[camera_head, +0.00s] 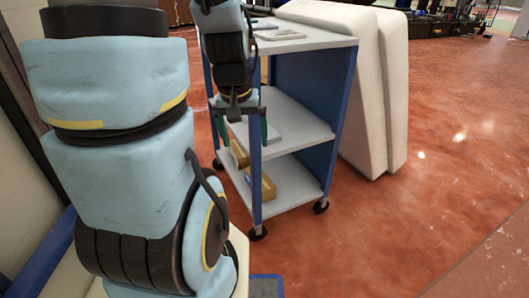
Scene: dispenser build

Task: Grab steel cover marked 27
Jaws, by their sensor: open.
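No number 27 is readable, so I cannot tell which piece is the steel cover. Flat grey pieces (279,34) lie on the top of a blue and white cart (317,46). My gripper (241,133) points down in front of the cart's left side, at about middle-shelf height in the picture. Its two dark green fingers are apart, with nothing visible between them.
Golden-brown boxes (264,184) sit on the cart's bottom shelf (299,187). A blue corner post crosses the view near my gripper. Large cream panels (372,100) lean against the cart's right side. The reddish floor (440,160) at the right is clear.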

